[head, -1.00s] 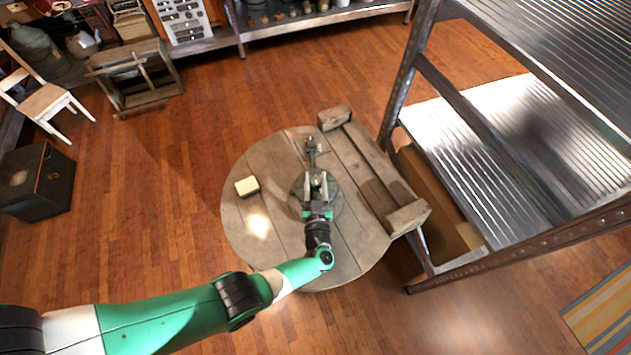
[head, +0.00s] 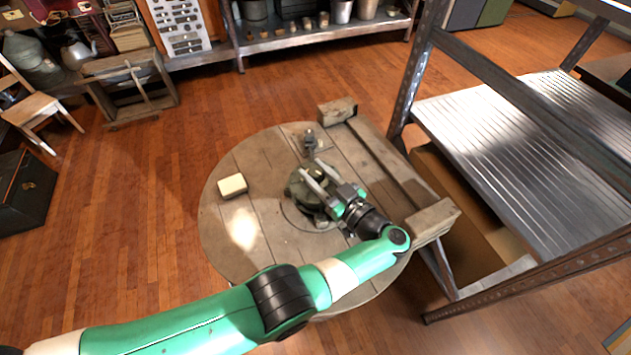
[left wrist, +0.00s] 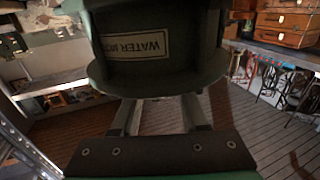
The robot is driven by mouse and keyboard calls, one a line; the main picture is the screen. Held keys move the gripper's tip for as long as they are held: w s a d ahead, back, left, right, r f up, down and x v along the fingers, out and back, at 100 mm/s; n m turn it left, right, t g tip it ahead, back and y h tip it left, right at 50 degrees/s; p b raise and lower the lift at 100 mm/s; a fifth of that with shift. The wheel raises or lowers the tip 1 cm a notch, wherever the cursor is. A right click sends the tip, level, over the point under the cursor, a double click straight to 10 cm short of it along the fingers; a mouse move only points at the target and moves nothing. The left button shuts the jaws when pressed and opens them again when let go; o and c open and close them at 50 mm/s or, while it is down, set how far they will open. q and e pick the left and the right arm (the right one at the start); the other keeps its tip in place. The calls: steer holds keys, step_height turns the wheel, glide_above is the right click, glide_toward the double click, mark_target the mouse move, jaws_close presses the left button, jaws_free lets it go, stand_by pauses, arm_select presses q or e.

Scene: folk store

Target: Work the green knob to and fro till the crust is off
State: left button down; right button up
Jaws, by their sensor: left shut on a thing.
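A dark green rounded fitting (head: 298,187) stands on the round wooden table (head: 225,235). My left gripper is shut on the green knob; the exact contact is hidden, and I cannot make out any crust. My right gripper is out of view.
A cream block (head: 232,185) lies on the table's left side. A small dark metal piece (head: 309,141) stands near the far edge. A wooden beam frame (head: 385,170) runs along the right, beside metal shelving (head: 520,115). The table's left front is clear.

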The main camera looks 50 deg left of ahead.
arm_select(q)
steer(key=shift+r, duration=0.2)
steer(key=shift+c, duration=2.1)
jaws_free()
steer(key=shift+f, duration=0.1)
